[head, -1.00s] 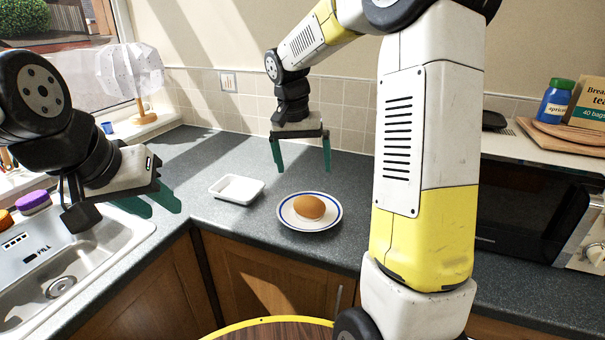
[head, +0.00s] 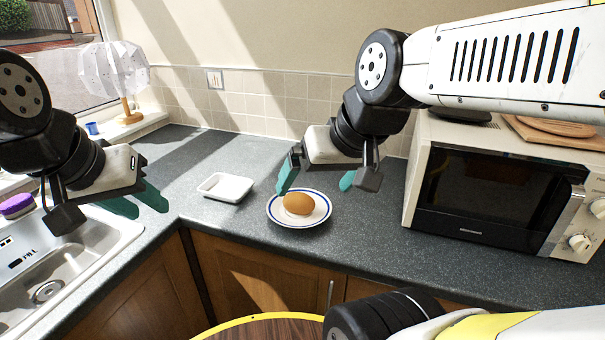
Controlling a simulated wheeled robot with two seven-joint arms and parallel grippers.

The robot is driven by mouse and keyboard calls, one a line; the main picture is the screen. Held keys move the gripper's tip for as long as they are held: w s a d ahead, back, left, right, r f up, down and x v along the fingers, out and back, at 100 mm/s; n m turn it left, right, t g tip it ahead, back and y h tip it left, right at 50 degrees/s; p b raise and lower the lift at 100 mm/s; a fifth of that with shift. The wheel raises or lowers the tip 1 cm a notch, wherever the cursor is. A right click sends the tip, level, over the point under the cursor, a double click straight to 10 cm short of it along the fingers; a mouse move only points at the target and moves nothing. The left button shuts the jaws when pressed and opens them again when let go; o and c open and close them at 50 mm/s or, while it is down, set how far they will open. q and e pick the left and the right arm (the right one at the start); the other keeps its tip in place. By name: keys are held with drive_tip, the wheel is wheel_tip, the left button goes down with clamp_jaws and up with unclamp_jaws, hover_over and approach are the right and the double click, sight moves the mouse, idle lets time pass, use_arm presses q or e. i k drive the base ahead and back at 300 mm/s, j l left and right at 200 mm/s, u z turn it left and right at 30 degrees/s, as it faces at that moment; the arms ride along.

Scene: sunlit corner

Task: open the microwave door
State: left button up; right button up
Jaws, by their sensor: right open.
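The microwave (head: 421,185) stands on the worktop at the right, cream with a dark door (head: 490,195). The door is shut. Its control panel with knobs (head: 580,240) is at the right end of the front. My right gripper (head: 318,184) is open and empty, left of the microwave, close above the far side of the plate. It is apart from the door. My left gripper (head: 138,206) is at the far left, near the sink's edge, its fingers apart with nothing between them. My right arm crosses above the microwave and hides part of its top.
Wooden boards (head: 555,130) lie on the microwave. The sink (head: 70,265) is at left. The worktop before the microwave is clear.

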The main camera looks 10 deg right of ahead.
sight(512, 202)
drive_tip(key=l+z, duration=0.1)
drive_tip(key=z, duration=0.3)
drive_tip(key=k+l+z, duration=0.1)
drive_tip(key=z, duration=0.3)
drive_tip(key=l+z, duration=0.2)
drive_tip(key=z, duration=0.25)
drive_tip(key=l+z, duration=0.15)
drive_tip(key=z, duration=0.25)
